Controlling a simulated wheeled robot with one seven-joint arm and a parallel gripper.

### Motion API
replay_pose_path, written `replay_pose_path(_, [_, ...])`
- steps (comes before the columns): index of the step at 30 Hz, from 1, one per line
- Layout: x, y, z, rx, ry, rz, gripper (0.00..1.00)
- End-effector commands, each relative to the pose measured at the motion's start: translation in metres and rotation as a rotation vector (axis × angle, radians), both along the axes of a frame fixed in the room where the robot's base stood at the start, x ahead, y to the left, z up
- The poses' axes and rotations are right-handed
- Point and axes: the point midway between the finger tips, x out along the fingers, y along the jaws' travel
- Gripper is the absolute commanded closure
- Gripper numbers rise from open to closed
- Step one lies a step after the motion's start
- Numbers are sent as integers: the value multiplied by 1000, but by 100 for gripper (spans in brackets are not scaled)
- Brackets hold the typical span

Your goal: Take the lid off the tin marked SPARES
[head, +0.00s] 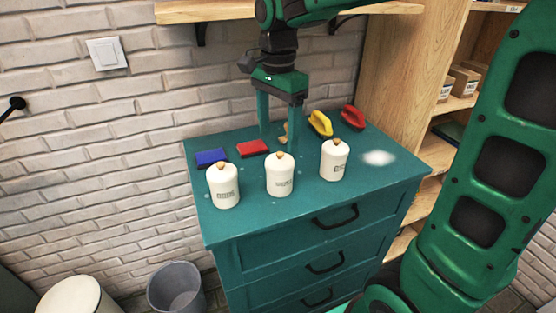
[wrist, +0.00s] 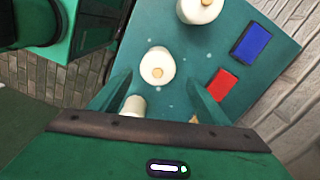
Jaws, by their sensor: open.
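Three white lidded tins with small wooden knobs stand upright on the teal dresser (head: 310,198): the left tin (head: 223,187), the middle tin (head: 280,178) and the right tin (head: 334,162). Each has dark lettering on its front, too small to read, so I cannot tell which is marked SPARES. All three lids are on. My gripper (head: 280,138) points down, open and empty, behind the middle tin in the head view. In the wrist view the middle tin (wrist: 157,68) shows just beyond the fingertips, the left tin (wrist: 199,9) farther off, and the right tin (wrist: 133,104) beside one finger.
A blue block (head: 211,157) and a red block (head: 252,148) lie behind the left tins. A yellow brush-like item (head: 320,123) and a red one (head: 352,117) lie at the back right. A white patch (head: 379,158) marks the right side. A wooden shelf (head: 225,10) overhangs the wall.

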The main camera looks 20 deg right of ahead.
Motion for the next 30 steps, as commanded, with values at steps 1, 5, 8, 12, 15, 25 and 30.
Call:
replay_pose_path(1, [0, 0, -2, 0, 1, 0, 30])
replay_pose_path(5, [-1, -2, -13, -1, 3, -1, 30])
replay_pose_path(8, [-2, -4, -28, 0, 4, -1, 30])
replay_pose_path(12, [-2, -5, -46, -1, 3, 0, 30])
replay_pose_path(15, [-2, -5, -53, 0, 1, 0, 30])
replay_pose_path(25, [-2, -5, -54, 0, 1, 0, 47])
replay_pose_path(30, [-1, -5, -54, 0, 0, 0, 74])
